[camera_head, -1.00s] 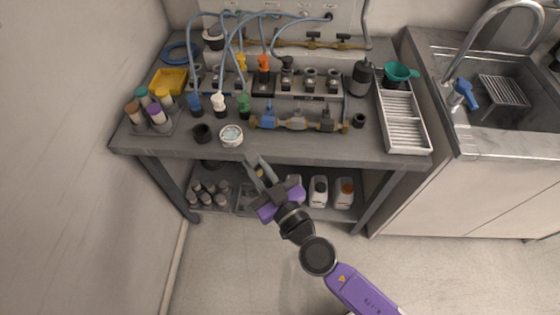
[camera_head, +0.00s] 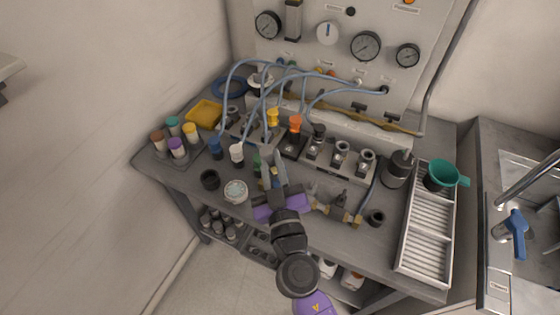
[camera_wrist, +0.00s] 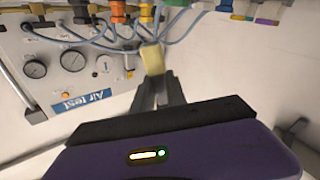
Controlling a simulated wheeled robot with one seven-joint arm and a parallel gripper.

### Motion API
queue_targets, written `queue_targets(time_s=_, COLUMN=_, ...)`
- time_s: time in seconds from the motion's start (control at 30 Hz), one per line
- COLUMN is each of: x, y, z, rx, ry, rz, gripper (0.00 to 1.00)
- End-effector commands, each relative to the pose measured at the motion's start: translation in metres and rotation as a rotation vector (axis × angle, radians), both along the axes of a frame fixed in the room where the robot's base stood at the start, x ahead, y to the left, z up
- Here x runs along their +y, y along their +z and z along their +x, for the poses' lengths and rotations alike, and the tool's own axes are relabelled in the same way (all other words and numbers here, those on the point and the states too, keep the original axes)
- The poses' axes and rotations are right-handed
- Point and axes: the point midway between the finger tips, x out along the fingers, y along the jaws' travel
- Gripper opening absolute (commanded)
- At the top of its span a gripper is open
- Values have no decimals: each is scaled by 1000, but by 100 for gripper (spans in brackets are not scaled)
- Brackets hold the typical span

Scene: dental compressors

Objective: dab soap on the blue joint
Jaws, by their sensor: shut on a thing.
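My gripper (camera_head: 279,160) is shut on a pale yellow block-like piece (camera_wrist: 153,62), which sticks out past the fingertips in the wrist view. The blue joint at the left end of that row is mostly hidden behind the gripper. A white round jar (camera_head: 235,192) with pale contents, perhaps soap, stands left of the gripper.
Blue (camera_head: 215,147) and white (camera_head: 237,153) capped fittings stand left of the gripper, with looping hoses behind. A gauge panel (camera_head: 330,60) rises at the back. A dark cup (camera_head: 210,180), a capped-tube rack (camera_head: 176,154) and a white slatted tray (camera_head: 428,235) flank the work area.

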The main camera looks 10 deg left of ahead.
Motion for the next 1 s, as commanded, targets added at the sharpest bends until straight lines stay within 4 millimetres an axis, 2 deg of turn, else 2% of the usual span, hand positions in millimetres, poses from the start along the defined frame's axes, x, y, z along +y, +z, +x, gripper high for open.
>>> queue_targets(time_s=0.27, x=1, y=-5, z=0, rx=-20, ry=-2, rz=-23, gripper=0)
queue_targets(time_s=0.7, x=0, y=-47, z=0, rx=-20, ry=-2, rz=-22, gripper=0)
queue_targets(time_s=1.0, x=0, y=-60, z=0, rx=-19, ry=-3, rz=-21, gripper=0)
